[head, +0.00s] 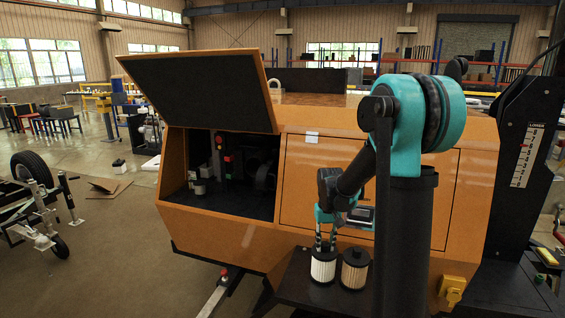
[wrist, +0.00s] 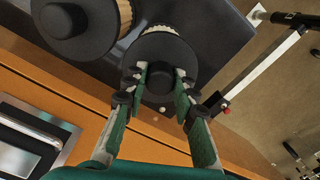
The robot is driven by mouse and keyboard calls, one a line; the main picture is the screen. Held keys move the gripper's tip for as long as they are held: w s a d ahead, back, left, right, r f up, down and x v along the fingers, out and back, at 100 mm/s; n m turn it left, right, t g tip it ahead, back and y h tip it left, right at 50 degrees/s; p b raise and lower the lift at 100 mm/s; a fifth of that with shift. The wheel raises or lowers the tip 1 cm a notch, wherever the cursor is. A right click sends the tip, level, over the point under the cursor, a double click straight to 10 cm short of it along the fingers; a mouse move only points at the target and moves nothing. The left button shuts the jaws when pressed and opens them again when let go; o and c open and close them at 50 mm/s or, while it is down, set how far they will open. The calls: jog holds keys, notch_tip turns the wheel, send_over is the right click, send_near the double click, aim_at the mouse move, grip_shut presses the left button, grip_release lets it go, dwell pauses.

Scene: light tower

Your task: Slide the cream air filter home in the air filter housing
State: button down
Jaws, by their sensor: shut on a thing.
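The cream air filter (head: 323,268) is a pale ribbed cylinder with a dark cap, upright at the dark shelf on the orange machine's front. In the wrist view its wide dark end cap (wrist: 183,50) faces the camera. My gripper (head: 325,243) is above it, with its two fingers closed on the cap's central knob; the fingertips (wrist: 161,80) show on either side of the knob in the wrist view. Whether the filter touches the shelf is unclear. The open bay (head: 235,205) holds a round dark part (head: 265,178) that may be the air filter housing; its opening cannot be made out.
A brown filter (head: 354,270) stands close at the right of the cream one on the shelf (head: 300,285). A raised lid (head: 205,90) hangs over the bay. A small pale cylinder (head: 199,187) and a red-and-green part stand inside. A tow bar (head: 215,298) juts out below.

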jog(key=shift+r, duration=2.95)
jog(key=shift+s, duration=0.1)
